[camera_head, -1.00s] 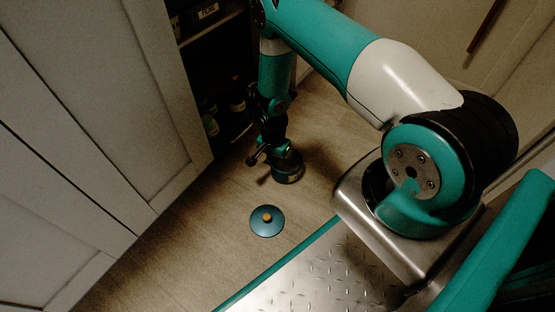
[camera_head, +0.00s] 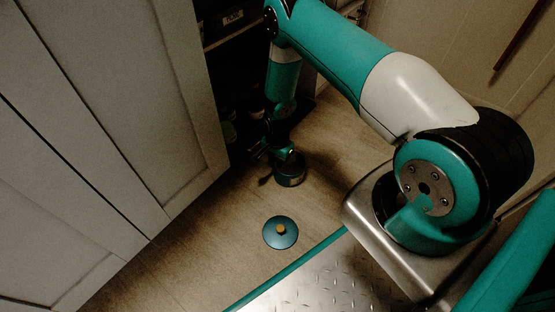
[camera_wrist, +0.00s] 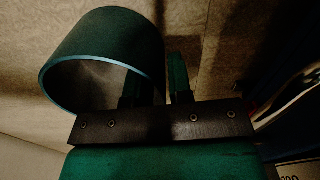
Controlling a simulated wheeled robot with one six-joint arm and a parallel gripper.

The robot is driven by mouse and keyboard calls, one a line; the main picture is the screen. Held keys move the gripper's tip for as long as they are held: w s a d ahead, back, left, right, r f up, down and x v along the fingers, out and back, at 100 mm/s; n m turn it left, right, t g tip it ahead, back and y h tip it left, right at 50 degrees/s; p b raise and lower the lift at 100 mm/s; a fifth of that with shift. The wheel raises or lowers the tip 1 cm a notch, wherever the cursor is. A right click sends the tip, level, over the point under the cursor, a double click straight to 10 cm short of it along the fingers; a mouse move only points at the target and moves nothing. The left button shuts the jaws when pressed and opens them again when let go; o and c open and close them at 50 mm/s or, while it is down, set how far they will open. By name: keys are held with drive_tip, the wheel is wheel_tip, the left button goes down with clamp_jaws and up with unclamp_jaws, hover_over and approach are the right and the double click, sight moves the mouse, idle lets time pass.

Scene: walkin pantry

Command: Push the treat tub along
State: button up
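The treat tub (camera_head: 290,172), a dark teal round tub, stands on the floor below the end of my arm, with its lid off. In the wrist view the tub (camera_wrist: 110,45) shows its open rim and part of its inside. My gripper (camera_wrist: 155,85) is at the rim, its two fingers apart. The left finger appears to overlap the tub's opening and the right finger is just outside the wall. Whether either finger touches the wall is unclear. A blue lid (camera_head: 281,238) with an orange knob lies on the floor, nearer than the tub and apart from it.
A pale cabinet (camera_head: 110,110) fills the left side. Dark shelves with bottles (camera_head: 229,128) stand just left of the tub. Wood floor (camera_head: 325,150) is bare to the tub's right. My metal base plate is at the lower right.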

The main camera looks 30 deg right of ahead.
drive_tip(key=shift+o, duration=1.1)
wheel_tip(320, 180, up, 18)
drive_tip(key=p, duration=0.9)
drive_tip(key=shift+f+p, duration=0.25)
drive_tip(key=shift+p, duration=0.1)
